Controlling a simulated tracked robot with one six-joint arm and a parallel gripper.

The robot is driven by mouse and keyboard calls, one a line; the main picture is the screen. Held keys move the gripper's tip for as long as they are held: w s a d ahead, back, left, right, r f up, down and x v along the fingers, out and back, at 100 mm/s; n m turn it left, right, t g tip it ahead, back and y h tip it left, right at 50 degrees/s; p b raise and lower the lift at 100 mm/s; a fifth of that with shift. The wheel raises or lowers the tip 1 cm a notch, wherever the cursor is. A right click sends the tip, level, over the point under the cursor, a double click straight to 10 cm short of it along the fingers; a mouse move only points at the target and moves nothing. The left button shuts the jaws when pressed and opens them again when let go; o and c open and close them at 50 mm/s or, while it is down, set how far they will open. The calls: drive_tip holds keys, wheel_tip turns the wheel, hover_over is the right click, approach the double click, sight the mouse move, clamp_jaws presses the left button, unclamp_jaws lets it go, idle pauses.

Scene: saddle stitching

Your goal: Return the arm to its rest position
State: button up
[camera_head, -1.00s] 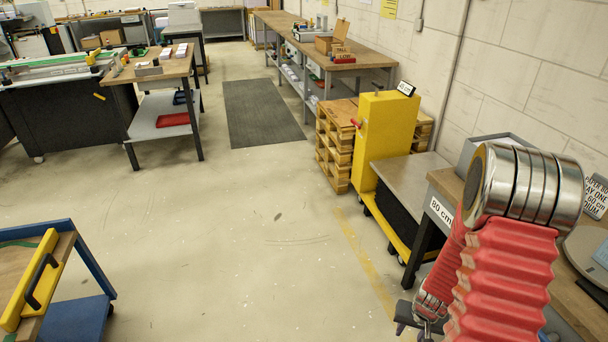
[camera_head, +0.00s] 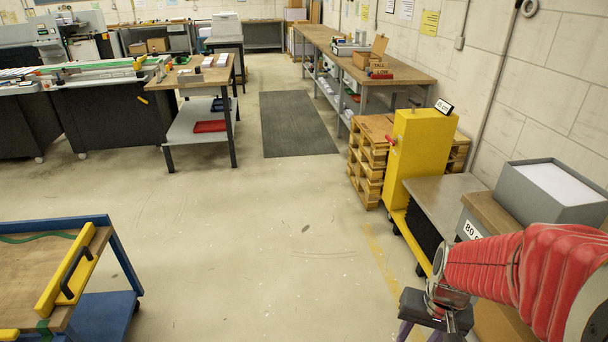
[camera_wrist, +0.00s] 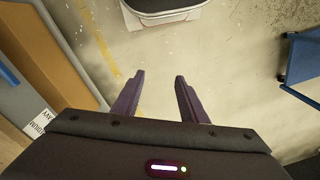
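My gripper (camera_wrist: 158,98) shows in the wrist view with its two dark purple fingers apart and nothing between them. Bare concrete floor lies beyond the fingertips. In the head view my gripper (camera_head: 420,330) is at the bottom, right of centre, pointing down, with its fingertips cut off by the frame edge. My red-sleeved arm reaches to it from the lower right, in front of the bench there.
A yellow machine (camera_head: 421,150) stands beside wooden pallets (camera_head: 367,165). A grey box (camera_head: 550,190) sits on the right bench near my arm. A blue cart (camera_head: 100,305) is at lower left. Open floor (camera_head: 245,220) lies between, with a dark mat (camera_head: 298,125) farther back.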

drive_tip(key=s+a+r+n+t, duration=0.1)
drive_tip(key=a+r, duration=0.3)
drive_tip(key=r, duration=0.5)
drive_tip(key=s+a+r+n+t, duration=0.2)
drive_tip(key=s+a+r+t, duration=0.2)
drive_tip(key=r, duration=0.5)
drive_tip(key=shift+s+a+r+n+h, duration=0.15)
drive_tip(key=shift+r+n+h, duration=0.05)
drive_tip(key=shift+n+h, duration=0.1)
drive_tip(key=shift+c, duration=1)
